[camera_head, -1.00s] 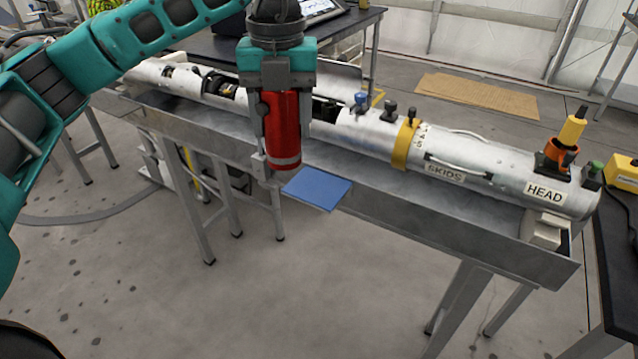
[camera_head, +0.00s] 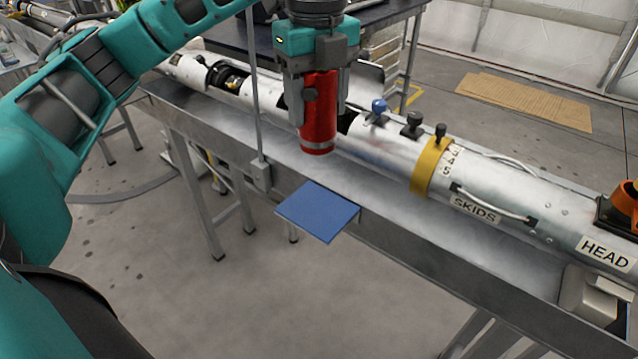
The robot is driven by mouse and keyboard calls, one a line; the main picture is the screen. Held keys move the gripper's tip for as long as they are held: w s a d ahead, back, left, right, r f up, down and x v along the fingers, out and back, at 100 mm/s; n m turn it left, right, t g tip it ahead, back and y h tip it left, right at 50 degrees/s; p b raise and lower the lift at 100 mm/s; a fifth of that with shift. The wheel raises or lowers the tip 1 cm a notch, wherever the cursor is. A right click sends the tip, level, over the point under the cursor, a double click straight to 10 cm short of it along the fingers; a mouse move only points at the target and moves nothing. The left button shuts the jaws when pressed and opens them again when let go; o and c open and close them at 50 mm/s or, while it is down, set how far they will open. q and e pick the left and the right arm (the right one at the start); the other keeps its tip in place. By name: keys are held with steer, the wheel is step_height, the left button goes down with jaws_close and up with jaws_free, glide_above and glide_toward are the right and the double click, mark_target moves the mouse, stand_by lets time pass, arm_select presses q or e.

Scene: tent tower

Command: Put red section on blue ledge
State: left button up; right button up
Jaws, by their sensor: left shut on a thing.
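The red section (camera_head: 319,115) is an upright red cylinder with a pale band near its lower end. My left gripper (camera_head: 320,88) is shut on it from above, with a finger on each side. The blue ledge (camera_head: 318,211) is a flat blue plate on the near side of the metal trough bench. In the picture the red section hangs just above the ledge's far edge, with a visible gap between them. It appears in front of the long silver tube (camera_head: 375,145) and hides part of it. My right gripper is not in view.
The silver tube, marked SKIDS and HEAD, lies in the metal trough (camera_head: 400,215), with blue and black knobs (camera_head: 378,106) on top. A thin upright post (camera_head: 255,100) stands left of the gripper. Cardboard (camera_head: 525,100) lies on the floor behind. The floor in front is clear.

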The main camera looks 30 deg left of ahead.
mark_target(317, 147)
arm_select(q)
step_height(317, 147, down, 8)
steer(key=shift+r, duration=0.1)
steer(key=shift+w+f+b, duration=0.1)
steer(key=shift+f+b, duration=0.3)
steer(key=shift+f, duration=2.3)
steer(key=shift+f, duration=0.1)
steer(key=o, duration=1.4)
steer(key=shift+r, duration=0.25)
step_height(317, 147, up, 12)
steer(key=shift+f+p, duration=0.15)
steer(key=shift+p, duration=0.25)
